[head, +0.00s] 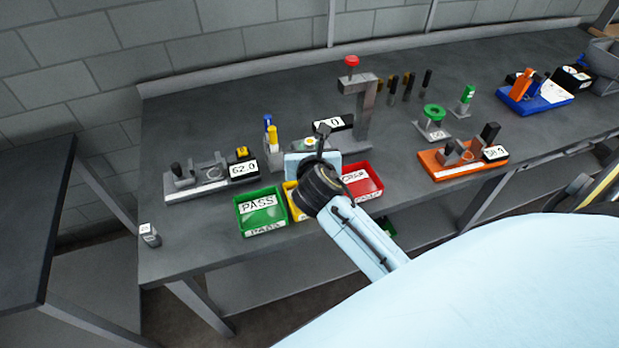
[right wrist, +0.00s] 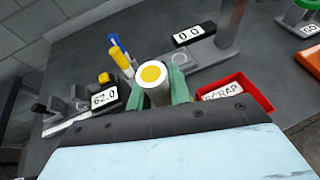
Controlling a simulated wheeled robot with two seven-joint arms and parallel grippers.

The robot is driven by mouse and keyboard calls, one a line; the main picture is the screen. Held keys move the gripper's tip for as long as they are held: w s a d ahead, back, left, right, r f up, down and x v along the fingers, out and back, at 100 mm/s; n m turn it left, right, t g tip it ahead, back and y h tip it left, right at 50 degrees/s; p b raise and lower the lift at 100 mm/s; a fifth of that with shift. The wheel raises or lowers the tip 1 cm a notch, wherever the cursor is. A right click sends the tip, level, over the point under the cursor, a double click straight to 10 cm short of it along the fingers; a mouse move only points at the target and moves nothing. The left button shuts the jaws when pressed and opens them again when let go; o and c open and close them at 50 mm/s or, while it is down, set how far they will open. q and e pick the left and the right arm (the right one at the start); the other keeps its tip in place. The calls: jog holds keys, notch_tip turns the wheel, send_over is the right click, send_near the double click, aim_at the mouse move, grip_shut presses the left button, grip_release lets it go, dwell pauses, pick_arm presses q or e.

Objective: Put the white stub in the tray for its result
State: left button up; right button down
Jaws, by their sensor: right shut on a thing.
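The white stub (right wrist: 152,77), a short white cylinder with a yellow disc on its end, is between the green fingers of my right gripper (right wrist: 155,88) in the right wrist view. The gripper is shut on it. In the head view my right gripper (head: 311,152) is above the trays, beyond the yellow one. The green PASS tray (head: 262,217) is at left. A yellow tray (head: 291,201) is mostly hidden behind my wrist. The red SCRAP tray (head: 369,193) is at right. A gauge display (head: 243,169) reads 62.0. My left gripper is not in view.
Blue and yellow markers (head: 271,134) stand upright close behind the gripper. A grey press with a red knob (head: 351,62) stands behind, beside a second display (head: 341,122). Orange (head: 450,163) and blue (head: 541,100) fixtures are at right. The bench's left front is mostly clear.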

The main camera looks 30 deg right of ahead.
notch_tip(320, 180, down, 3)
jog(key=shift+w+f, duration=0.1)
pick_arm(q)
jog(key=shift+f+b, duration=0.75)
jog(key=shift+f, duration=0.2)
pick_arm(e)
jog(key=shift+f, duration=2.05)
jog(key=shift+f, duration=0.15)
jog(key=c, duration=1.3)
grip_release()
jog(key=shift+s+a+r, duration=0.2)
jog(key=shift+s, duration=0.1)
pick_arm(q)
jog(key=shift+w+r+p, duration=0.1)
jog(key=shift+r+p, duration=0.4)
pick_arm(e)
jog(key=v, duration=1.1)
jog(key=shift+s+a+r, duration=0.1)
jog(key=shift+s, duration=0.05)
